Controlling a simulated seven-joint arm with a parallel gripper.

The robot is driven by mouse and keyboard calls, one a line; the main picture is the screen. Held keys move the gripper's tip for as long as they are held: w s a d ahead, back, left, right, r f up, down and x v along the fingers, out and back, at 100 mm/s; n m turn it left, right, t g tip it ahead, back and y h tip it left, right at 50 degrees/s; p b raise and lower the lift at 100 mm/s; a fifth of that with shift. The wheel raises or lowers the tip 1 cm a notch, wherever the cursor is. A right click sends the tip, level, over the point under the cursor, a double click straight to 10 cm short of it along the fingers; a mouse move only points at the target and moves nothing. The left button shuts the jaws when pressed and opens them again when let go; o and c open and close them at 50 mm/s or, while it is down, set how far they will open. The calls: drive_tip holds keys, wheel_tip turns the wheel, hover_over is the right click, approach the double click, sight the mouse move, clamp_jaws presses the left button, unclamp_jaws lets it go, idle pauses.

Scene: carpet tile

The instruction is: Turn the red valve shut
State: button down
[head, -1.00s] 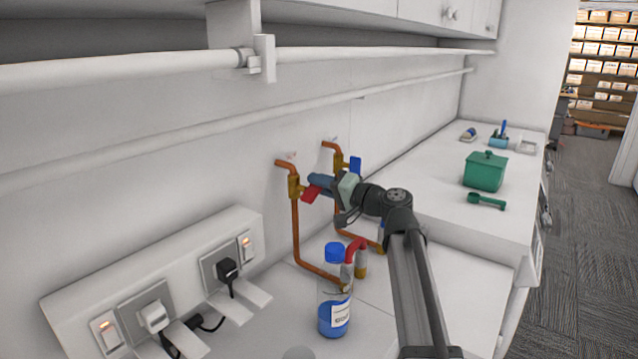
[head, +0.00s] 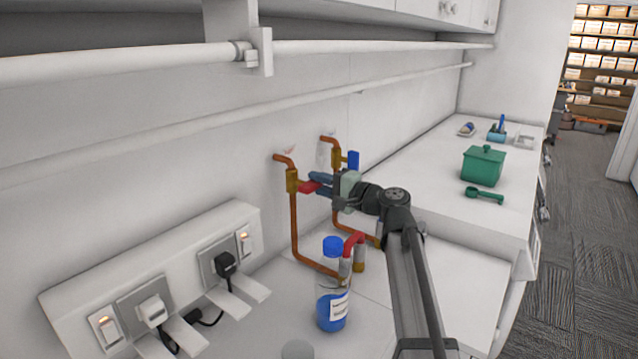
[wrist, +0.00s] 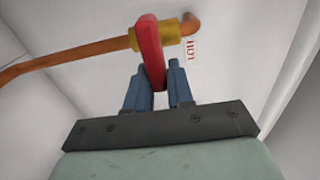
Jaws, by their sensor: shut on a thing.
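The red valve's handle (head: 308,187) is a red lever on a brass body (head: 292,181) in the left copper pipe (head: 294,225). It sticks out to the right, roughly crosswise to that pipe. My gripper (head: 321,184) has its blue fingers on either side of the lever and is shut on it. In the wrist view, the red lever (wrist: 148,48) runs down between the fingers of my gripper (wrist: 157,80), in front of the brass body (wrist: 165,34). A "HOT" label (wrist: 190,51) is on the wall beside the pipe. The lever's lower end is partly hidden by the fingers.
A blue-handled valve (head: 353,160) is on the pipe just behind my gripper. Sockets with plugs (head: 226,263) are at the left.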

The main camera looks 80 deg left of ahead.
drive_tip(key=c, duration=1.1)
unclamp_jaws()
drive_tip(key=shift+w+d, duration=0.1)
drive_tip(key=v, duration=1.3)
drive_tip(key=shift+w+d, duration=0.2)
